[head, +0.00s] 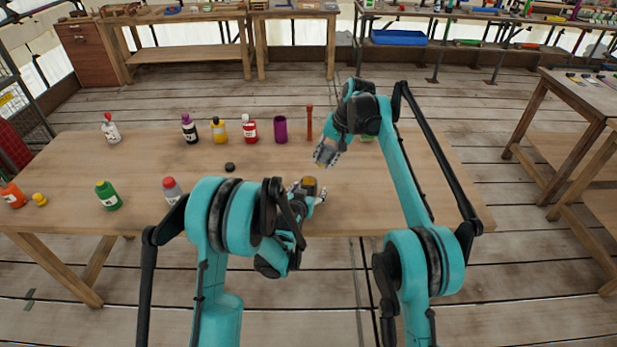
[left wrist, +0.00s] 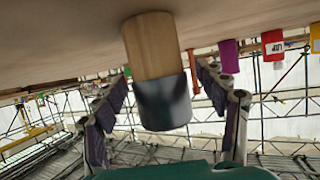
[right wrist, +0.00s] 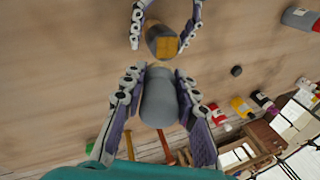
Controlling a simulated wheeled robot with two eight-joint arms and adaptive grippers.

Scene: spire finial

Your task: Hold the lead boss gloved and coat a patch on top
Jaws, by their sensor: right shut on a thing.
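The boss (head: 310,183) stands upright near the table's front edge. In the left wrist view its wooden part (left wrist: 150,45) meets the table and its dark grey part (left wrist: 162,102) lies between my left fingers. In the right wrist view its top (right wrist: 162,45) carries a yellow-brown square patch. My left gripper (left wrist: 165,90) is open around the boss, with small gaps at both sides. My right gripper (right wrist: 160,95) is shut on a grey bulb-shaped tool (right wrist: 160,98); its tan tip (head: 321,164) points toward the boss, apart from it in the head view.
A dark cap (head: 230,167) lies left of the boss. Several bottles, including a red one (head: 249,129) and a green one (head: 108,196), stand on the table. A purple cup (head: 280,130) and a brown upright tool (head: 309,122) stand behind. The right end of the tabletop is clear.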

